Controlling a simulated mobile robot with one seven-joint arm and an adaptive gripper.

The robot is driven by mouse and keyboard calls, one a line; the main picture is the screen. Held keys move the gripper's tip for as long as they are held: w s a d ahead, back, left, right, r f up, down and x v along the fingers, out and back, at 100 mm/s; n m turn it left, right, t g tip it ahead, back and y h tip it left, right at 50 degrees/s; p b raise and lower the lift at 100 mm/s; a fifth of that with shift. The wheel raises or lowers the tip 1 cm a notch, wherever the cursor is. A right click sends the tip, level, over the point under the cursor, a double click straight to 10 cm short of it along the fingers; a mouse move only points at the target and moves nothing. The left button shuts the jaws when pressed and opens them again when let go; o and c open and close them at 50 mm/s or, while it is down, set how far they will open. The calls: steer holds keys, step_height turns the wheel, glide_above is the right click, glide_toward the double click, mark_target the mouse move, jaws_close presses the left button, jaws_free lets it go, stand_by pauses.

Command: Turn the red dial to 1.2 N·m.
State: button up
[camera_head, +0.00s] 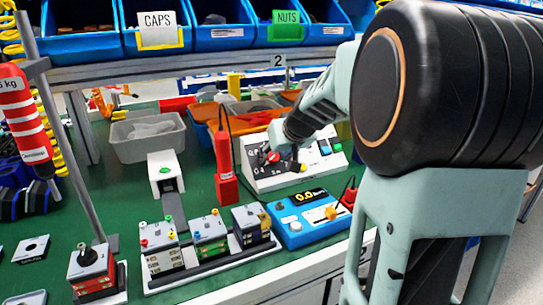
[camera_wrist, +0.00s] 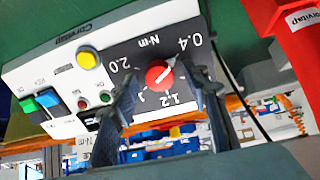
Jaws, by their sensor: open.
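The red dial (camera_wrist: 157,75) sits on the dark scale plate of a white control box (camera_head: 268,182). In the wrist view its white pointer line points up and right, toward the 0.4 mark. The 1.2 mark (camera_wrist: 172,97) is below the dial in that view, and 2.0 is at its left. Another mark is partly hidden by a finger. My gripper (camera_wrist: 160,80) is open, with one dark finger on each side of the dial. I cannot tell whether either finger touches it.
The box also carries a yellow button (camera_wrist: 87,60) and green and blue switches. A red upright tool (camera_head: 224,165) stands left of the box. A blue torque meter (camera_head: 305,216) reading about 0.0 lies in front. Grey bin (camera_head: 147,150) stands behind left.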

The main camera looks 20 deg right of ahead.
steer(key=c, duration=1.2)
steer(key=shift+o, duration=0.2)
